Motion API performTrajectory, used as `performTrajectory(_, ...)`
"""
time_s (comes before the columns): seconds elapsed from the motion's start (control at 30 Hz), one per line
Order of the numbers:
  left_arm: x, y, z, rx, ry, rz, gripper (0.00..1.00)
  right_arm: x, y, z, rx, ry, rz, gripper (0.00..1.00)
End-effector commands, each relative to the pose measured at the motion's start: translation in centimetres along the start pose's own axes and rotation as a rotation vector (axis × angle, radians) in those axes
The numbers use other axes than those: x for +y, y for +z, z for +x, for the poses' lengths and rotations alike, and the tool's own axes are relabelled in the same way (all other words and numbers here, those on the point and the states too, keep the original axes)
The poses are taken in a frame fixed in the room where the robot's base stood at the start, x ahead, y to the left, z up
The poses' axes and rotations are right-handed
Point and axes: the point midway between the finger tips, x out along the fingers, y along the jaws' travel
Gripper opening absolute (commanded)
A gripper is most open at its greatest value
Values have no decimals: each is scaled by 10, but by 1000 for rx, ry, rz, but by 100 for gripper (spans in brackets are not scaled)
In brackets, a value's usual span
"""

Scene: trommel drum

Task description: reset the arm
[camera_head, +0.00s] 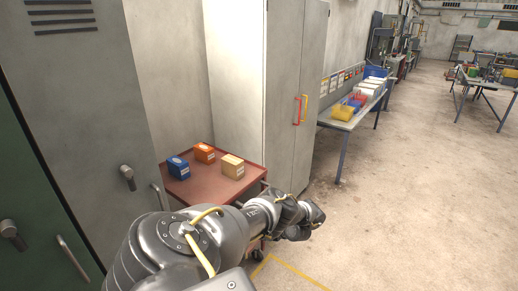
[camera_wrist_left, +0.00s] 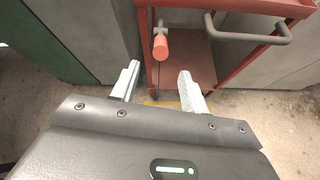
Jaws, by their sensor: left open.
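My left arm (camera_head: 190,245) reaches in from the bottom of the head view, folded beside a red cart. Its gripper jaws cannot be made out there. In the left wrist view my left gripper (camera_wrist_left: 159,72) is open, its two pale fingers spread apart with nothing held between them. The red cart (camera_wrist_left: 245,20) lies beyond the fingertips, with a grey bar handle (camera_wrist_left: 250,38). A red-orange cylinder (camera_wrist_left: 160,46) shows just beyond the gap between the fingers; whether it belongs to the cart I cannot tell. My right gripper is in neither view.
The cart top (camera_head: 200,188) carries a blue box (camera_head: 178,168), an orange box (camera_head: 204,153) and a tan box (camera_head: 232,167). A tall pale cabinet (camera_head: 290,80) and green-grey lockers (camera_head: 80,120) stand close by. Open floor (camera_head: 420,190) lies to the right.

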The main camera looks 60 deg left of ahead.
Motion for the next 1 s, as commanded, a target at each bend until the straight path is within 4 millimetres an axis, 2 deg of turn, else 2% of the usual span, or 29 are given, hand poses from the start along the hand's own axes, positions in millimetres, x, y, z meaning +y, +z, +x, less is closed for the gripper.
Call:
performTrajectory(0.57, 0, 0, 0, 0, 0, 3, 45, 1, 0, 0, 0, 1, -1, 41)
performTrajectory(0.67, -3, -10, 0, 45, -5, 27, 45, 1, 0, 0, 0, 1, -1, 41)
performTrajectory(0.77, -28, -41, -12, 188, -68, -18, 45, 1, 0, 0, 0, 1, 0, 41)
performTrajectory(0.83, -51, -76, -35, 326, -127, -63, 45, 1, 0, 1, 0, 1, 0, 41)
performTrajectory(0.97, -72, -173, -76, 609, -214, -131, 45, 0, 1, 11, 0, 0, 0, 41)
performTrajectory(1.0, -75, -204, -90, 695, -235, -153, 45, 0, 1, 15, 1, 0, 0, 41)
